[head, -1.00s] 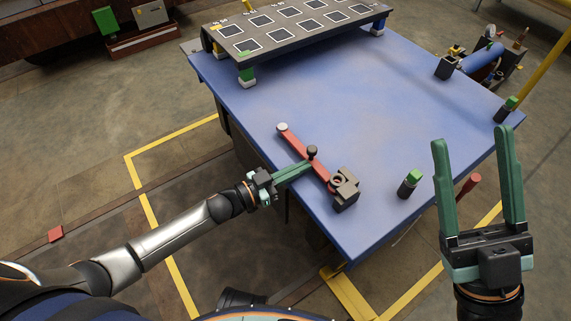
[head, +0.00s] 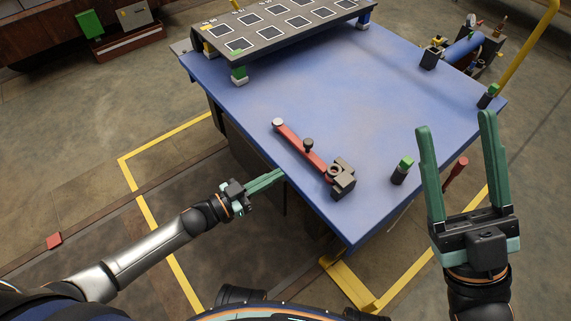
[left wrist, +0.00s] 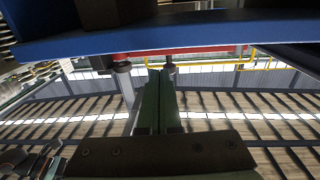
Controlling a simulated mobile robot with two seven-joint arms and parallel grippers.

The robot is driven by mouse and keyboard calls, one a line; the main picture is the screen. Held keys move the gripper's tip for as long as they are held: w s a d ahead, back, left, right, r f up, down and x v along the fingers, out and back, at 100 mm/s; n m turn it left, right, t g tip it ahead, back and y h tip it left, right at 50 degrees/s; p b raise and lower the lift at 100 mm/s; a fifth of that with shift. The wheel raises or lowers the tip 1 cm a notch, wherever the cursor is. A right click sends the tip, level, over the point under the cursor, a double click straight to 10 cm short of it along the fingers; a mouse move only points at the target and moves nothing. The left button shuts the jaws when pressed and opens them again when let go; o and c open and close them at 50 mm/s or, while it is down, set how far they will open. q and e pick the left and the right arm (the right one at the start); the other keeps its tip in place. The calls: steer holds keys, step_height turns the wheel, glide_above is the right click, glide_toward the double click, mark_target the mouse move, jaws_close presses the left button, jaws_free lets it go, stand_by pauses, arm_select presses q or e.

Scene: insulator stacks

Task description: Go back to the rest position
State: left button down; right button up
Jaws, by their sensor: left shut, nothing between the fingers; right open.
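My left gripper (head: 281,174) is shut and empty, just off the table's near left edge. Its green fingers are pressed together, apart from the red lever arm (head: 301,147). In the left wrist view the closed fingers (left wrist: 159,78) point at a red bar (left wrist: 190,52) along the blue table edge (left wrist: 130,40). My right gripper (head: 456,121) is open and empty, raised in front of the table's right side, its two green fingers wide apart.
The blue table (head: 290,95) carries a dark clamp block (head: 342,180) at the lever's end, green-topped posts (head: 402,171) and a raised black rack (head: 280,30) with white squares. Yellow floor lines (head: 140,200) surround it.

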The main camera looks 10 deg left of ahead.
arm_select(q)
steer(key=p+v, duration=0.1)
steer(key=v, duration=0.5)
steer(key=shift+s, duration=0.3)
steer(key=shift+r, duration=0.1)
